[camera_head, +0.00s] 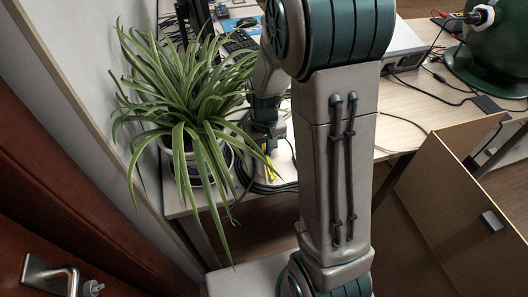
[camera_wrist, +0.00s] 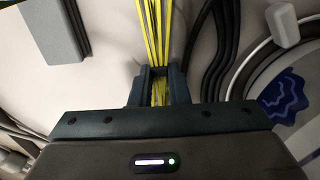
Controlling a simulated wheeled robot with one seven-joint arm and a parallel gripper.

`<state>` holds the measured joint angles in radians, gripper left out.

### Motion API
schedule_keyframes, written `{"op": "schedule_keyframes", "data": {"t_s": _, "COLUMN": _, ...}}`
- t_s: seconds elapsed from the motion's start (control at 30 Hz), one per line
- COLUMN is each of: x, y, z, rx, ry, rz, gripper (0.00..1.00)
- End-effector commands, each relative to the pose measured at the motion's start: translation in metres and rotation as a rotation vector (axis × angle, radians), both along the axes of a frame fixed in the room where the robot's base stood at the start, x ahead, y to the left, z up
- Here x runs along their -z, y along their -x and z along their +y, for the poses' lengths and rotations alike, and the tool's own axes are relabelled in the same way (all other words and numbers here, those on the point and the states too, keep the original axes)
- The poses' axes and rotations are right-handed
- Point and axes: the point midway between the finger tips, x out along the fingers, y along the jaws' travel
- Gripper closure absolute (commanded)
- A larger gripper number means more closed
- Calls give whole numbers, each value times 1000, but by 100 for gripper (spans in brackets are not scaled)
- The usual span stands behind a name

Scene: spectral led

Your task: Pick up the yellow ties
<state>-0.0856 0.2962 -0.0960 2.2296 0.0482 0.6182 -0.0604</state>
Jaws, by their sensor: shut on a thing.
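The yellow ties (camera_wrist: 152,35) are a thin bundle of long yellow strips. In the wrist view they run from the top edge down between the fingers of my gripper (camera_wrist: 157,75). My gripper is shut on them. In the head view a small part of the yellow ties (camera_head: 268,162) shows just below my gripper (camera_head: 270,145), over the table's front part, beside the plant. The rest of them is hidden by my arm and the plant leaves. I cannot tell whether the ties touch the table.
A potted spider plant (camera_head: 185,110) stands close on the left of my gripper. Black cables (camera_wrist: 208,50) lie just right of the ties. A white pot with a blue pattern (camera_wrist: 290,95) is at the right. A grey box (camera_head: 403,45) stands on the table (camera_head: 400,110).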

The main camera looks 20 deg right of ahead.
Motion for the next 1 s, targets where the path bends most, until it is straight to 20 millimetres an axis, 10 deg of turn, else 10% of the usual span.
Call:
{"op": "schedule_keyframes", "data": {"t_s": 0.17, "x": -34, "y": -1, "z": 0, "rx": -1, "ry": 0, "rz": -7, "gripper": 100}}
{"op": "schedule_keyframes", "data": {"t_s": 0.5, "x": -75, "y": 21, "z": -76, "rx": 5, "ry": 1, "rz": -5, "gripper": 100}}
{"op": "schedule_keyframes", "data": {"t_s": 1.0, "x": -98, "y": 32, "z": -113, "rx": -1, "ry": 0, "rz": 0, "gripper": 100}}
